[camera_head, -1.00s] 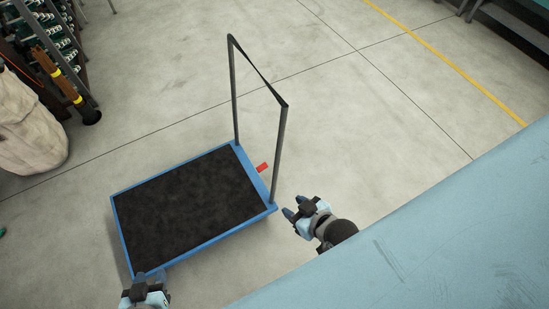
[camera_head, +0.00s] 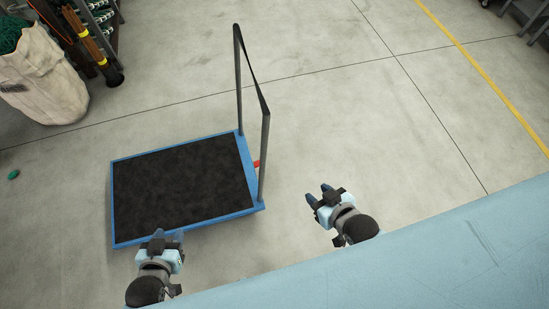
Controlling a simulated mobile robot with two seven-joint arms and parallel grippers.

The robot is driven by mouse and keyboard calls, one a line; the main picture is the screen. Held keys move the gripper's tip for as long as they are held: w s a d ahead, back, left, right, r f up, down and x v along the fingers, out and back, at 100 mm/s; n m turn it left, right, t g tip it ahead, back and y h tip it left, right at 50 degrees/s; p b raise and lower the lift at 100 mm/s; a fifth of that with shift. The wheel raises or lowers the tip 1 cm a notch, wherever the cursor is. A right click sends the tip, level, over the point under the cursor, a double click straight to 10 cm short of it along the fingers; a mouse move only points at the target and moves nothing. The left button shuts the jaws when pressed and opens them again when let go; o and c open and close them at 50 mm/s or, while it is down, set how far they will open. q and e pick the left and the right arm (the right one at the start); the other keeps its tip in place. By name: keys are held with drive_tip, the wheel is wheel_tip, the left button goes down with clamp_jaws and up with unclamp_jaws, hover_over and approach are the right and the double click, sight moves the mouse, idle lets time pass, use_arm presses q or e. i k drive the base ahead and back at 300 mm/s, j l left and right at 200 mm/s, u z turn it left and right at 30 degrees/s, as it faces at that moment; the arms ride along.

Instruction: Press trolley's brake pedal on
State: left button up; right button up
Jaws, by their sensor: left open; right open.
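A flat trolley (camera_head: 118,214) with a blue frame and a black deck stands on the floor at left of centre. Its dark upright handle (camera_head: 238,80) rises at its right end. My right gripper (camera_head: 318,196) is open and empty, to the right of the trolley and apart from the pedal. My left gripper (camera_head: 168,237) is open and overlaps the trolley's near edge in the picture; I cannot tell whether it touches.
A light blue surface (camera_head: 430,255) fills the lower right. A white sack (camera_head: 42,75) with green netting and a rack of rolls (camera_head: 95,30) stand at upper left. A small green item (camera_head: 13,174) lies at far left. The floor behind and right of the trolley is clear.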

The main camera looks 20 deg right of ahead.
sight(206, 181)
drive_tip(key=i+l, duration=0.1)
drive_tip(key=l, duration=0.75)
drive_tip(key=i+z, duration=0.2)
drive_tip(key=z, duration=0.3)
drive_tip(key=i+j+z, duration=0.15)
drive_tip(key=z, duration=0.3)
